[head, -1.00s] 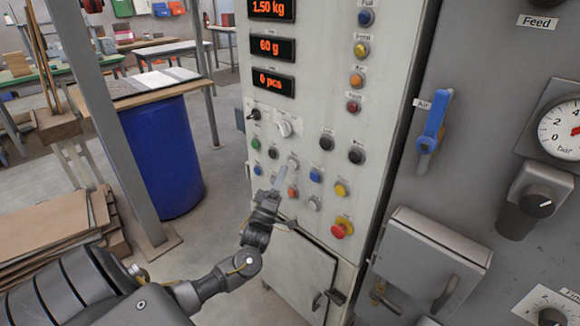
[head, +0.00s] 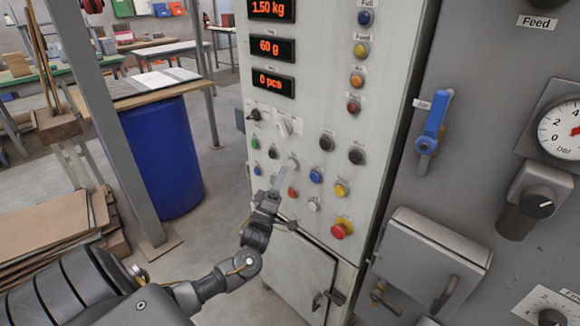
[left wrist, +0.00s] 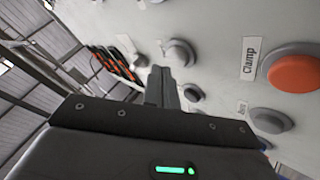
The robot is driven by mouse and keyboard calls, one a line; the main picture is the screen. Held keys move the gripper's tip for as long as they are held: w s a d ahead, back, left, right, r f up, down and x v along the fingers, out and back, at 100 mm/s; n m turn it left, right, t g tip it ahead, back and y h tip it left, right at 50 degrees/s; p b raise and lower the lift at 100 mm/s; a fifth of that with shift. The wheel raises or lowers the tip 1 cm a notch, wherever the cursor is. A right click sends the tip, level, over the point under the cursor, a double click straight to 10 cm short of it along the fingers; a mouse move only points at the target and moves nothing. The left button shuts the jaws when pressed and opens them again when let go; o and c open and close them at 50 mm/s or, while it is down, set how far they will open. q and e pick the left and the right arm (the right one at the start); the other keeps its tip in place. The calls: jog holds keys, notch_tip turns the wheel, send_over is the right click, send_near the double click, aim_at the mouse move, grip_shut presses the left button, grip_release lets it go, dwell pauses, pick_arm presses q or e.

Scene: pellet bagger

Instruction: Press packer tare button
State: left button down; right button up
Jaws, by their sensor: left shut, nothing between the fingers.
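The pale control cabinet (head: 320,110) carries rows of small buttons. My left gripper (head: 284,170) is shut and empty, its narrow fingertips pointing up at the panel in the head view. They overlap or lie close to a pale grey button (head: 293,162); I cannot tell if they touch it. In the left wrist view the shut fingers (left wrist: 164,80) point between a grey button (left wrist: 180,53) and a dark button (left wrist: 192,92). No tare label is readable. My right gripper is out of view.
A red emergency-style knob (head: 342,228) is lower down. In the left wrist view an orange-red button (left wrist: 295,72) is labelled Clamp. A blue barrel (head: 163,155) stands left.

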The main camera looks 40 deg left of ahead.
pick_arm(q)
jog(key=shift+w, duration=0.1)
dwell(0.6)
jog(key=shift+w+b, duration=0.3)
jog(key=shift+w, duration=0.1)
jog(key=shift+w, duration=0.3)
dwell(0.4)
jog(key=shift+s+d, duration=0.1)
jog(key=shift+s, duration=0.7)
jog(key=s+p, duration=0.2)
jog(key=s, duration=0.4)
jog(key=shift+a, duration=0.3)
